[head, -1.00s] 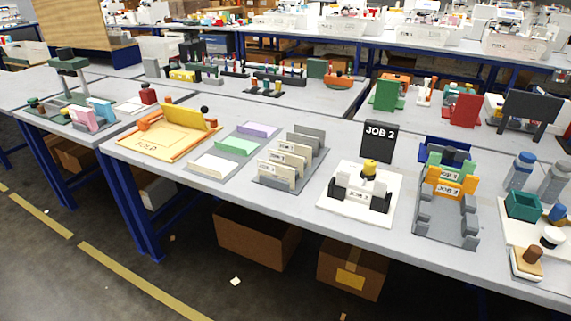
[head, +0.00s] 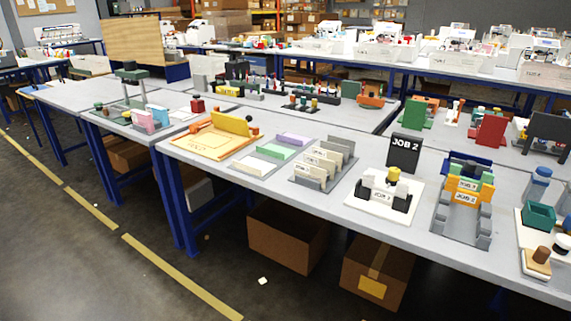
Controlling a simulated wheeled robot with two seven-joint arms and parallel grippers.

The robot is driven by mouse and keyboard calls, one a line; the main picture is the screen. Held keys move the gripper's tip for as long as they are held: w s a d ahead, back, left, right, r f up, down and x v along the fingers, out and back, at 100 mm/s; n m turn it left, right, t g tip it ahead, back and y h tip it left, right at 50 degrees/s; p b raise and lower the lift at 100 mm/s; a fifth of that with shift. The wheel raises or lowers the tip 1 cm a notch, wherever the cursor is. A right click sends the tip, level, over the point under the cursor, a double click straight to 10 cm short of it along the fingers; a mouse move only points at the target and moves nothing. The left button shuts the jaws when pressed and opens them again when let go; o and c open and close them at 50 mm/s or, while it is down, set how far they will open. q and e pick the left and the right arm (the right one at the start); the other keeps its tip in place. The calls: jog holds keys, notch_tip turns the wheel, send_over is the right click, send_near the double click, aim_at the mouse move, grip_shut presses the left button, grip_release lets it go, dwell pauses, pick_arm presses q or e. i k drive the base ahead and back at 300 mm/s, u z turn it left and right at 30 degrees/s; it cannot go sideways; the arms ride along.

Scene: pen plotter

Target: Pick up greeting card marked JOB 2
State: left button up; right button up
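A dark upright sign (head: 404,150) reads JOB 2 at the back of the near table, right of the middle. In front of it, a white base (head: 398,214) holds a small white piece (head: 379,194) whose lettering begins with JOB; its number is too small to read surely. To the right, a grey rack (head: 456,232) holds upright coloured pieces, among them a yellow-orange one (head: 487,193) with white labels; the lower label (head: 466,198) seems to read JOB 2. Which of these is the greeting card I cannot tell. Neither gripper is in view.
Left along the table are a grey stand (head: 320,180) with upright cream cards, a tray with pastel sheets (head: 283,139) and an orange-framed FOLD board (head: 210,145). A teal bin (head: 538,215) is at the right. Cardboard boxes (head: 288,238) stand under the table; open floor lies in front.

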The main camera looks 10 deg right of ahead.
aim_at(330, 165)
jog(key=u, duration=0.45)
jog(key=i, duration=1.8)
jog(key=z, duration=0.9)
